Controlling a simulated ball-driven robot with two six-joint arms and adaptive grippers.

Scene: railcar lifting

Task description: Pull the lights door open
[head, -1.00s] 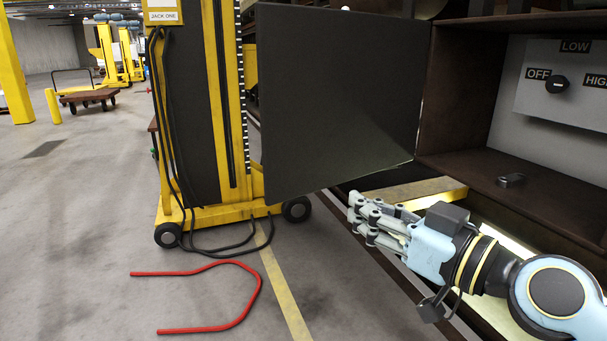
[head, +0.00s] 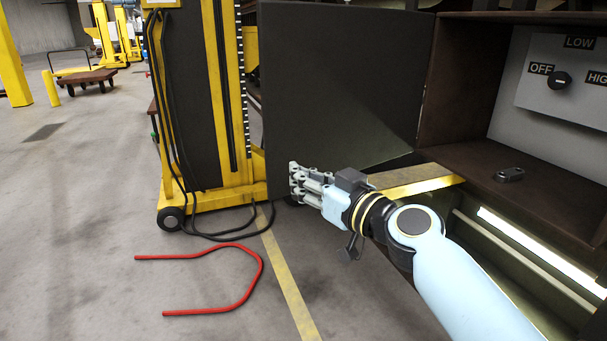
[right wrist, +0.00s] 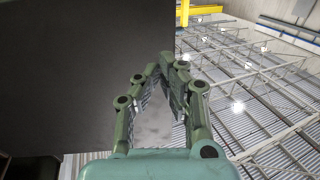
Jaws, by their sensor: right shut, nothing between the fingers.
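The lights door (head: 340,85) is a dark flat panel, swung out from the brown cabinet (head: 460,90) on the right of the head view. Inside the cabinet is a grey switch plate (head: 530,100) with a black knob (head: 559,81) and labels OFF, LOW and HIGH. My right gripper (head: 296,183) is shut and empty, in front of the door's lower part near its free edge. In the right wrist view the door (right wrist: 80,80) fills the left side, and my right fingertips (right wrist: 165,65) overlap its edge; contact cannot be told. My left gripper is not in view.
A yellow jack (head: 225,100) with hanging black cables stands just left of the door. A red bent bar (head: 255,270) lies on the floor. A small dark latch piece (head: 510,174) sits on the cabinet floor. Open floor (head: 80,220) lies to the left.

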